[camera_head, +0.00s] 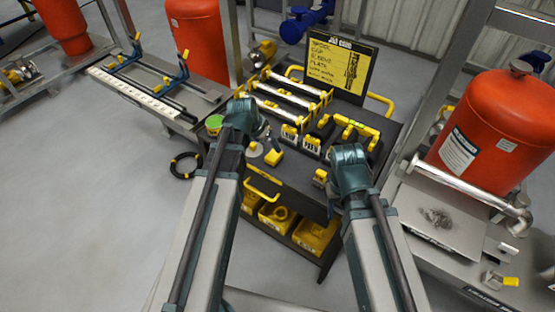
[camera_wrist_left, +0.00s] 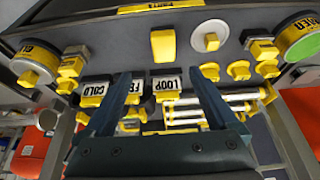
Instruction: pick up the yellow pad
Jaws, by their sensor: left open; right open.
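The yellow pad, which I take to be the small yellow block (camera_head: 274,157), lies on the dark cart top (camera_head: 292,172) near its left front part. In the left wrist view the yellow block (camera_wrist_left: 163,45) lies beyond my fingertips, roughly in line with the gap between them. My left gripper (camera_head: 256,130) is over the cart, just up and left of the block. In the left wrist view its two fingers (camera_wrist_left: 155,78) stand apart with nothing held. My right gripper (camera_head: 345,178) is over the cart's right front part; its fingers are hard to make out.
Labelled yellow-and-white blocks (camera_wrist_left: 166,86) and a white disc (camera_wrist_left: 209,36) lie close to the pad. Yellow bins (camera_head: 278,213) are below. An orange tank (camera_head: 500,130) is at the right.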

